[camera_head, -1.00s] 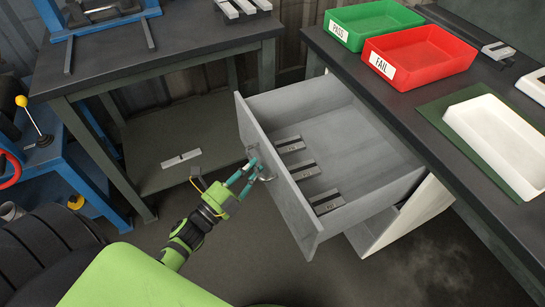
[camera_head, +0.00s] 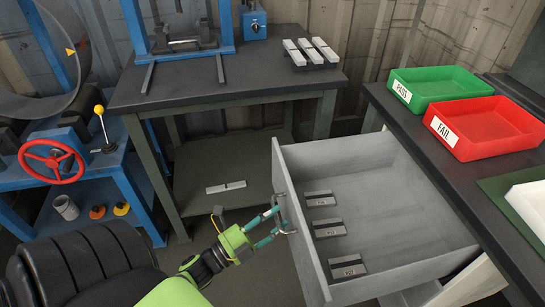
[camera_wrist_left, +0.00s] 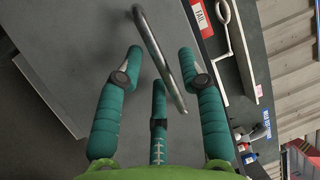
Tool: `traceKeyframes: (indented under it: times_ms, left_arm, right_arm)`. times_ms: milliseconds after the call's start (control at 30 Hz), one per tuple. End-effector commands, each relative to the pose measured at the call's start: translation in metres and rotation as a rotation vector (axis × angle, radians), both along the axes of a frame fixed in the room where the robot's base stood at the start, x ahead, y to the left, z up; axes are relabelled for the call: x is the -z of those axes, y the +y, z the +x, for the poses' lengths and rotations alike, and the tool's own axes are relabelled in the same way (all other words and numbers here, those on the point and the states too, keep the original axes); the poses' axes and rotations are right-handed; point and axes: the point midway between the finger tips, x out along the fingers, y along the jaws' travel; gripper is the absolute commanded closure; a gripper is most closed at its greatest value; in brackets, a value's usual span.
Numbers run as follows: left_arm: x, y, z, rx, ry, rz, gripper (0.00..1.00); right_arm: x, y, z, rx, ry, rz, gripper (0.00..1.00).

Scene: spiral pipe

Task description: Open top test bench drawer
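The top drawer (camera_head: 375,215) of the test bench is grey and stands pulled out, with its inside in view. Its curved metal handle (camera_head: 282,214) is on the front panel; in the left wrist view the handle (camera_wrist_left: 160,60) runs slantwise between my fingers. My left gripper (camera_head: 278,222) has teal fingers and is at the handle. In the left wrist view the left gripper (camera_wrist_left: 160,62) has its fingers spread with gaps to the handle, so it looks open. Contact with the handle is unclear. My right gripper is not in view.
Several dark metal blocks (camera_head: 330,228) lie in the drawer. The bench top (camera_head: 440,165) carries a green PASS tray (camera_head: 440,88) and a red FAIL tray (camera_head: 485,128). A dark table (camera_head: 215,78) stands behind, and a blue stand with a red wheel (camera_head: 52,162) is at left.

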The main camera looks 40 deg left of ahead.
Motion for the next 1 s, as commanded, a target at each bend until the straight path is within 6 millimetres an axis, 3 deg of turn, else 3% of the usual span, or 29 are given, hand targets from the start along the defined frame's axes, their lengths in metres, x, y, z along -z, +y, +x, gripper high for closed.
traceKeyframes:
  times_ms: [367,800,1000]
  left_arm:
    - [0.002,0.002,-0.006,-0.002,0.002,-0.001,0.58]
    - [0.017,0.024,-0.086,-0.003,0.005,-0.001,0.58]
    - [0.021,0.03,-0.109,-0.001,0.002,-0.001,0.58]
  right_arm:
    - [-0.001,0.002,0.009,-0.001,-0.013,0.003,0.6]
    - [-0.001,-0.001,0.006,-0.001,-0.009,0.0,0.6]
    - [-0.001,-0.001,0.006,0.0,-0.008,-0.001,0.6]
